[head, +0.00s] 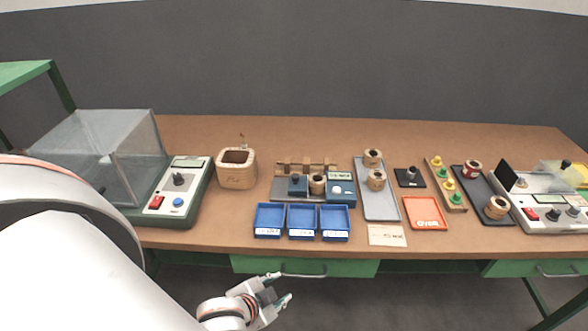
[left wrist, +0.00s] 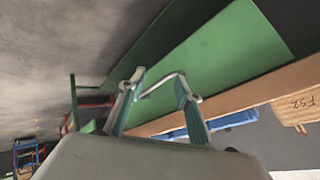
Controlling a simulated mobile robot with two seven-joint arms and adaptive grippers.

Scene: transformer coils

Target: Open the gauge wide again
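The gauge (head: 341,189) stands mid-bench in the head view. It has a blue block with a small display on the right and a dark blue jaw (head: 298,186) on the left. A wooden coil (head: 317,184) sits between the two, and I cannot tell whether both sides touch it. My left gripper (head: 282,288) is low in front of the bench, well away from the gauge, with its fingers apart and nothing between them. The left wrist view shows the same two spread fingers (left wrist: 159,80) before a green drawer front. My right gripper is not in view.
Three blue trays (head: 302,236) lie in front of the gauge. A wooden box (head: 236,169) and a tester with a clear cover (head: 178,190) stand left. A grey tray (head: 377,204), orange tray (head: 425,213) and another tester (head: 553,212) are right. The bench edge and drawer (head: 305,267) are near my left gripper.

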